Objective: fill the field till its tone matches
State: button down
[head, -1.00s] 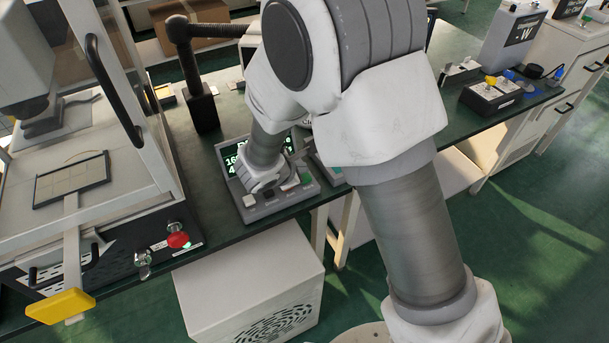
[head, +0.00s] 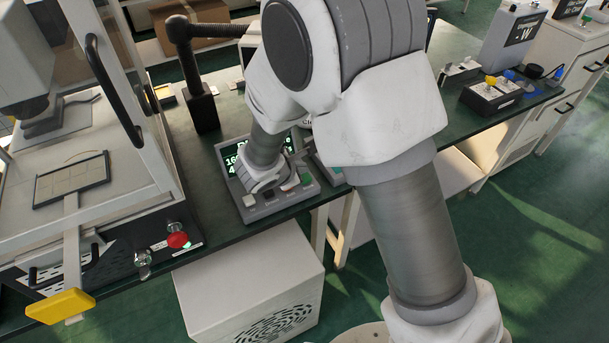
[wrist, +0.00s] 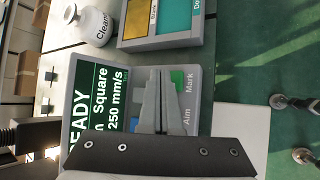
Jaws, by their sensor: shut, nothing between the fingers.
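A grey control panel (head: 280,207) sits at the bench's front edge. In the wrist view its dark screen (wrist: 95,95) reads READY, Square and 250 mm/s. Its green Mark button (wrist: 178,80) lies just right of my fingertips, with the Aim label below it. My gripper (wrist: 160,72) is shut and empty, pointing at the panel's button row; I cannot tell whether it touches. In the head view my wrist hides part of the panel. A dark-framed plate with several pale fields (head: 75,178) lies in the machine at left. A display unit (wrist: 160,40) shows yellow "Blank" and teal areas.
A white cleaner bottle (wrist: 92,27) stands beyond the panel. A red button (head: 178,240) and yellow handle (head: 60,306) are on the left machine's front. A dark post (head: 203,108) stands behind the panel. Small boxes with knobs (head: 490,98) sit further right.

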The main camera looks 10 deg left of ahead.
jog(key=shift+f, duration=0.15)
jog(key=shift+f+b, duration=0.35)
jog(key=shift+b, duration=0.4)
jog(key=shift+f+b, duration=0.45)
jog(key=shift+b, duration=0.15)
dwell(0.4)
jog(key=shift+r, duration=0.1)
jog(key=shift+r+p, duration=0.5)
jog(key=shift+r, duration=0.3)
jog(key=shift+r+p, duration=1.6)
jog(key=shift+r, duration=0.95)
